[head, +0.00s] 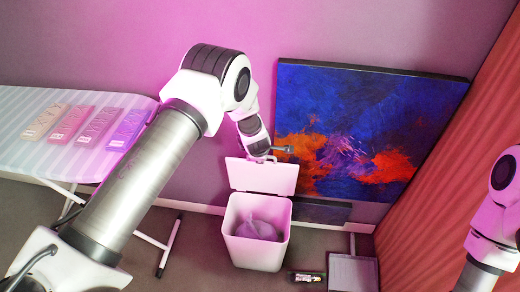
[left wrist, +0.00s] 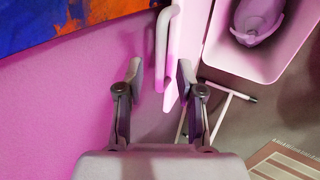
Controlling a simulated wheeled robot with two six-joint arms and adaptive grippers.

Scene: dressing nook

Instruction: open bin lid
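The white bin (head: 256,253) stands on the floor by the wall. Its lid (head: 262,178) is raised, standing roughly upright at the back of the bin, so the bin is open and a grey-purple bag shows inside. My left gripper (head: 280,152) is at the top edge of the lid. In the left wrist view my left gripper (left wrist: 161,74) has its fingers apart, with the edge of the lid (left wrist: 186,45) and its handle (left wrist: 162,40) close to and partly between the tips. I cannot tell whether they touch. My right gripper is out of view; only part of that arm shows at the right.
A blue and orange painting (head: 365,125) leans on the wall behind the bin. An ironing board (head: 25,105) with several flat boxes stands at the left. A dark packet (head: 307,277) and a shallow tray (head: 352,272) lie right of the bin. A pink curtain (head: 450,150) hangs at the right.

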